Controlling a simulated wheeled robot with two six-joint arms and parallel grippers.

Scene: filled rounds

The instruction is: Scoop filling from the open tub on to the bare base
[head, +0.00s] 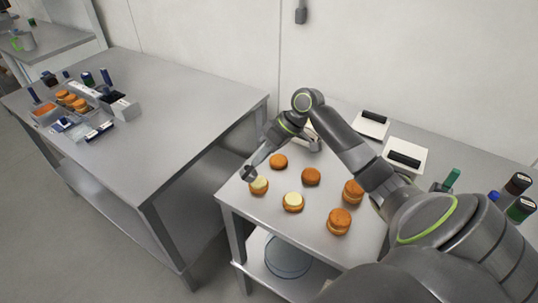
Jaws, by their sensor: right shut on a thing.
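My right gripper (264,153) reaches down from the upper right and is shut on a small dark grey tool, seemingly a scoop (249,172). The tool's end is at the upper left of a brown round with a pale cream top (259,186), close above or touching it. Another cream-topped round (293,202) lies to its right. Two brown rounds without visible cream, one behind (278,161) and one further right (311,176), lie on the table. A pale grey container (314,142), possibly the tub, is partly hidden behind my arm. My left gripper is out of view.
Two stacked brown rounds (339,221) (353,191) stand at the right. White boxes with black tops (405,156) are behind my arm, and dark bottles (517,184) at far right. A separate table (190,95) at left holds trays of rounds (45,109); its middle is clear.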

